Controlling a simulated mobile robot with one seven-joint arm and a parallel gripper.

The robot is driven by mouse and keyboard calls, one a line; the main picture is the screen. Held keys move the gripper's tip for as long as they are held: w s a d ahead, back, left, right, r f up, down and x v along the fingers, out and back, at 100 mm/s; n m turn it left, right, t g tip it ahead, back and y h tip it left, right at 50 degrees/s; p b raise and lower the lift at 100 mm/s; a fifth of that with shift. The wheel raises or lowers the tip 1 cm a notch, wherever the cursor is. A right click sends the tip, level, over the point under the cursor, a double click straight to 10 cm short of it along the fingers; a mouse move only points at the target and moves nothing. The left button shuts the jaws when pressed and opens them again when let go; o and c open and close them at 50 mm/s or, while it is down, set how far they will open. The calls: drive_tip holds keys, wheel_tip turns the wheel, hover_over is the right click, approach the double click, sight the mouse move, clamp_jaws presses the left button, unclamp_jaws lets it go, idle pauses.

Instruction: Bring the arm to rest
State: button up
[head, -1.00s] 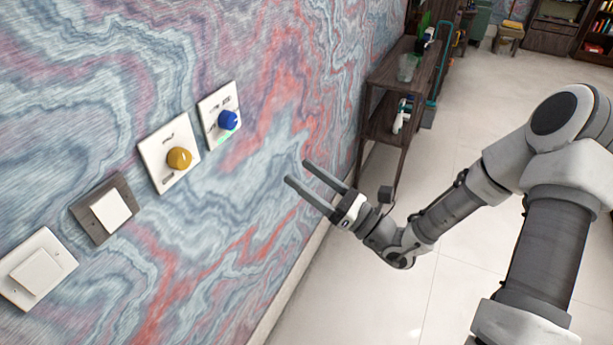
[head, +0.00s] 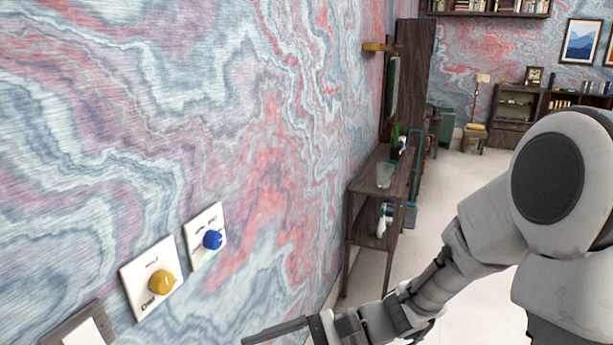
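My gripper (head: 280,335) is at the bottom of the head view, partly cut off by the lower edge. One long dark finger shows, pointing left toward the wall; the other finger cannot be made out clearly. Nothing is seen held in the part that shows. My arm (head: 470,240) runs from the gripper up to the right side of the picture. The gripper is to the right of and below the blue knob (head: 212,239) and the yellow knob (head: 162,282) on the patterned wall, apart from both.
A dark wooden shelf table (head: 367,190) stands against the wall beyond my arm, with a glass (head: 384,175) on top and a white bottle (head: 382,222) below. A switch (head: 84,333) is at lower left. Pale floor (head: 445,185) is open behind.

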drive_tip(key=s+d+r+n+t+h, duration=0.2)
drive_tip(key=d+r+n+t+h, duration=0.2)
drive_tip(key=d+h, duration=0.3)
drive_tip(key=s+d+r+n+t+h, duration=0.3)
drive_tip(key=d+n+h, duration=0.4)
drive_tip(key=d, duration=0.6)
drive_tip(key=shift+d+r+t+h+b, duration=0.3)
drive_tip(key=shift+d+r+t, duration=0.15)
drive_tip(key=shift+t, duration=0.25)
drive_tip(key=shift+s, duration=0.1)
drive_tip(key=c, duration=0.5)
drive_tip(key=shift+o, duration=0.2)
drive_tip(key=shift+d, duration=0.15)
